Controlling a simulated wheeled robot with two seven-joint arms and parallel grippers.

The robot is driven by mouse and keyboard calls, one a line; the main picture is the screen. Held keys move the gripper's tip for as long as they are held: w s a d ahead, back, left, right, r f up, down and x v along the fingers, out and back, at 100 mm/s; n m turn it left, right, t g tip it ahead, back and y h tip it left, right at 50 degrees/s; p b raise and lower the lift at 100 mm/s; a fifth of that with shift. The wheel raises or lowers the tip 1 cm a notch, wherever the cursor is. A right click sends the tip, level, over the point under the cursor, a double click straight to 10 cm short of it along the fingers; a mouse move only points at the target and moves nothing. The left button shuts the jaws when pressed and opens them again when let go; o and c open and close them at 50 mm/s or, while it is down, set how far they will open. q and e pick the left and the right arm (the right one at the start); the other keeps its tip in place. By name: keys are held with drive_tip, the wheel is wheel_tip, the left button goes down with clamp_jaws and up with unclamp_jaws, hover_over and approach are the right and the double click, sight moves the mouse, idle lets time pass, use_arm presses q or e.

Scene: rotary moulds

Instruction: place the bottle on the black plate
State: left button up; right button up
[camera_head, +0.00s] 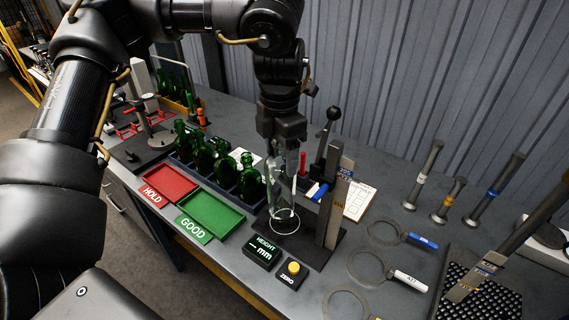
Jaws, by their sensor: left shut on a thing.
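A clear glass bottle (282,187) is upright in the middle of the view. My left gripper (285,146) comes down from above and is shut on the bottle's upper part, hiding its neck. The black plate (318,252) is the base of a height gauge with an upright post (333,200). A white ring (285,222) is marked on the plate, and the bottle's bottom appears over it. I cannot tell whether the bottle touches the plate. My right gripper is not in view.
Green bottles (225,168) stand in a rack left of the bottle. A red HOLD tray (165,186) and a green GOOD tray (212,213) lie in front. A HEIGHT display (262,252) and a ZERO button box (291,274) sit before the plate. Ring gauges (372,266) lie to the right.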

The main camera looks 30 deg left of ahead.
use_arm(q)
drive_tip(key=shift+w+d+f, duration=0.2)
drive_tip(key=shift+w+f, duration=0.25)
drive_tip(key=shift+f, duration=0.15)
wheel_tip(320, 180, down, 3)
drive_tip(key=shift+w+f, duration=0.15)
drive_tip(key=shift+f, duration=0.1)
drive_tip(key=o, duration=1.8)
drive_tip(key=shift+f, duration=0.1)
wheel_tip(320, 180, up, 12)
drive_tip(key=shift+r, duration=0.2)
